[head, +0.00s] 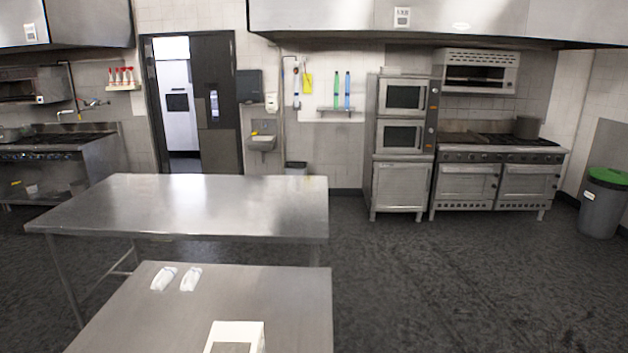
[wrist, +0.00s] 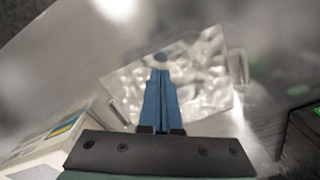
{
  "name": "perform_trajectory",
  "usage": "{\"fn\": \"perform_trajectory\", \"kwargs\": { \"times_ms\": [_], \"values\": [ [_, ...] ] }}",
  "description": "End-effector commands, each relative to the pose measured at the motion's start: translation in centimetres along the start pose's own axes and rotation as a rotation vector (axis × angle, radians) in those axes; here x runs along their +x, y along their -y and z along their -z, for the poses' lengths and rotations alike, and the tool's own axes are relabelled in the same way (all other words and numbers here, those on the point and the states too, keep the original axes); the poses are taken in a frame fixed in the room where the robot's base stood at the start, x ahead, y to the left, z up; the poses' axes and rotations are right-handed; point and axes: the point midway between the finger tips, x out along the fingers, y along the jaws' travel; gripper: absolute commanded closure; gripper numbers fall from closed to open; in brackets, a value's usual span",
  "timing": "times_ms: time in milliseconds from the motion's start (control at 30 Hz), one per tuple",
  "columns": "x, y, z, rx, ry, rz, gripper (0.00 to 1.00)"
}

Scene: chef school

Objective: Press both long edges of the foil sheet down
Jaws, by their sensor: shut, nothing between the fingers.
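The foil sheet (wrist: 205,72) shows in the wrist view as a crumpled, shiny silver patch on a steel surface. Its creases look uneven, and I cannot tell whether its edges lie flat. My gripper (wrist: 161,74) has blue fingers, pressed together with nothing between them. The fingers point over the foil and cover part of its middle and near side. A small dark blue spot just beyond the tips looks like their reflection. I cannot tell whether the tips touch the foil. Neither the gripper nor the foil shows in the head view.
A white box with a coloured label (wrist: 50,145) stands left of the gripper. A white box (head: 236,335) also shows at the near table's (head: 285,300) front. Two small white packets (head: 164,279) lie at its back left. A larger steel table (head: 200,205) stands behind.

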Motion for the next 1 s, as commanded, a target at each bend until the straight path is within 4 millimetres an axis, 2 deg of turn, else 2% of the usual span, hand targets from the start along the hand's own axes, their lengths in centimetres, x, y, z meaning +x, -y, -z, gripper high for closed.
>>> {"fn": "perform_trajectory", "kwargs": {
  "times_ms": [1000],
  "values": [
    [1.1, 0.0, 0.0, 0.0, 0.0, 0.0, 1.0]
  ]
}}
